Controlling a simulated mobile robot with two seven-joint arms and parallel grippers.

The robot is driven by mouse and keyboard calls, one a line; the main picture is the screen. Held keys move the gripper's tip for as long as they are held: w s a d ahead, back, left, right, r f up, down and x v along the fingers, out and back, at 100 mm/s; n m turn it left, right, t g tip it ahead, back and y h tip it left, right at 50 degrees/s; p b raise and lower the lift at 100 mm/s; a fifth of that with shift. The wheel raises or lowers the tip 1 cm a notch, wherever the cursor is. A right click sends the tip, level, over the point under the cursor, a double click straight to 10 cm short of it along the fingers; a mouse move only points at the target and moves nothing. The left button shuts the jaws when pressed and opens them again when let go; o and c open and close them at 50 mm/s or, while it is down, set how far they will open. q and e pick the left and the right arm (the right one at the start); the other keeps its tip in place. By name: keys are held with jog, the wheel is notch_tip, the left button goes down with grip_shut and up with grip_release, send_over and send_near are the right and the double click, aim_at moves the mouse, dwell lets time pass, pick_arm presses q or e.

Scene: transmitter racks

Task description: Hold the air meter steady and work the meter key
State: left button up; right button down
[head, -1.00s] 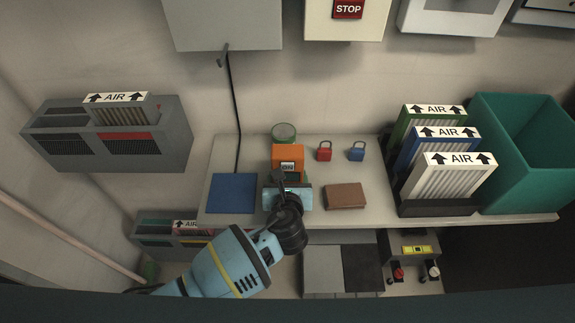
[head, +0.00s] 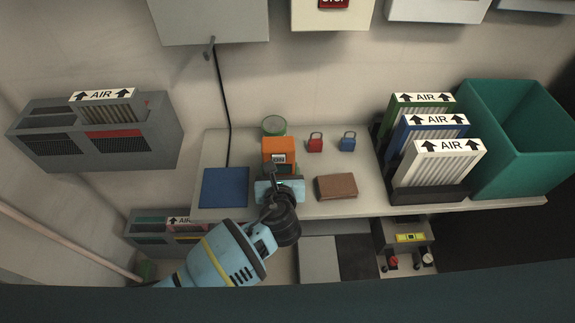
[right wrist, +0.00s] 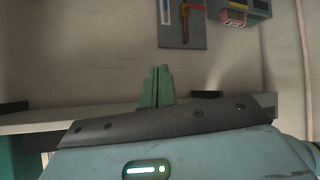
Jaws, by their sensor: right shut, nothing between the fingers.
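The orange air meter (head: 279,149) stands on the shelf in the head view, with a small pale display on its front. My left gripper (head: 279,178) is right at its near side and covers its lower part. The fingers are hidden by the hand, so I cannot see whether they grip it. I cannot make out the meter key. My right gripper (right wrist: 157,87) shows in the right wrist view, its green fingers together and empty. It is not visible in the head view.
On the shelf (head: 355,208) are a blue mat (head: 225,187), a brown block (head: 337,187), a red padlock (head: 315,144), a blue padlock (head: 347,143) and a round green-rimmed container (head: 274,126). AIR filters (head: 435,165) and a teal bin (head: 520,150) stand at right.

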jog(key=w+a+r+n+t+y, duration=0.3)
jog(key=w+a+r+n+y, duration=0.15)
jog(key=w+r+n, duration=0.65)
jog(key=n+y, duration=0.5)
jog(key=n, duration=0.6)
send_near(276, 159)
jog(key=v, duration=0.4)
jog(key=shift+f, duration=0.1)
jog(key=x, duration=1)
